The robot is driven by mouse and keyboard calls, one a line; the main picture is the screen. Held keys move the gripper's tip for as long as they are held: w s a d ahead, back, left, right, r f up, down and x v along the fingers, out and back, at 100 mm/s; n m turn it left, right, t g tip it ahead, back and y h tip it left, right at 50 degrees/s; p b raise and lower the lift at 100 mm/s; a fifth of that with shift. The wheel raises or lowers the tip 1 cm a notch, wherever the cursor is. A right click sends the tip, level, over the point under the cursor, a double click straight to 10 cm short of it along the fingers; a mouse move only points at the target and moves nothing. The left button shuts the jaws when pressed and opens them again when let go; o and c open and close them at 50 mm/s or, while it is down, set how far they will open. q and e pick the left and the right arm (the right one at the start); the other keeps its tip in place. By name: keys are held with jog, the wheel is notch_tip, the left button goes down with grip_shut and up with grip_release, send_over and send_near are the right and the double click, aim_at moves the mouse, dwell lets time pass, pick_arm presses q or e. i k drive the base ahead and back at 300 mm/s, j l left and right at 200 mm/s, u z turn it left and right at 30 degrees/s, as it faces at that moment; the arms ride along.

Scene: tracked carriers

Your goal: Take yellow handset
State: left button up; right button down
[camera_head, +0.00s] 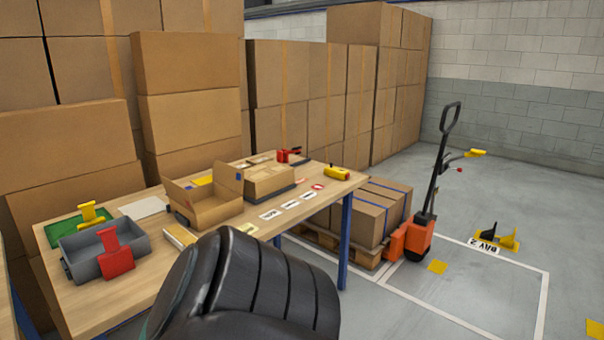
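A yellow handset-like object (337,172) lies on the right end of the wooden table (130,290), near its right edge. It has a small dark or red detail at one end, too small to make out. Another yellow upright piece (88,213) stands in a green tray (72,228) at the table's left end. Neither of my grippers shows. A large black ribbed arm part, which seems to be mine, fills the bottom middle and hides part of the table's front.
An open cardboard box (208,205) and a grey bin (85,262) with a red piece (116,255) stand on the table. An orange pallet truck (410,238) with boxes stands at the right. Stacked cartons (190,62) rise behind. Floor at far right is mostly clear.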

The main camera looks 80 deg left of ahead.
aim_at(334, 172)
jog(key=u, duration=2.35)
jog(key=i+l+u, duration=0.1)
jog(key=u, duration=0.65)
jog(key=i+l+u, duration=0.4)
jog(key=l+u, duration=0.2)
jog(key=l, duration=0.2)
jog(key=i+l+u, duration=0.15)
jog(key=l, duration=0.3)
jog(key=i+l+u, duration=0.1)
jog(key=l, duration=0.3)
jog(key=i+l, duration=0.1)
jog(key=l, duration=0.35)
jog(key=i+l, duration=0.1)
jog(key=l, duration=0.35)
jog(key=i+l+u, duration=0.1)
jog(key=l, duration=0.35)
jog(key=i+l, duration=0.1)
jog(key=l, duration=0.35)
jog(key=i+l, duration=0.65)
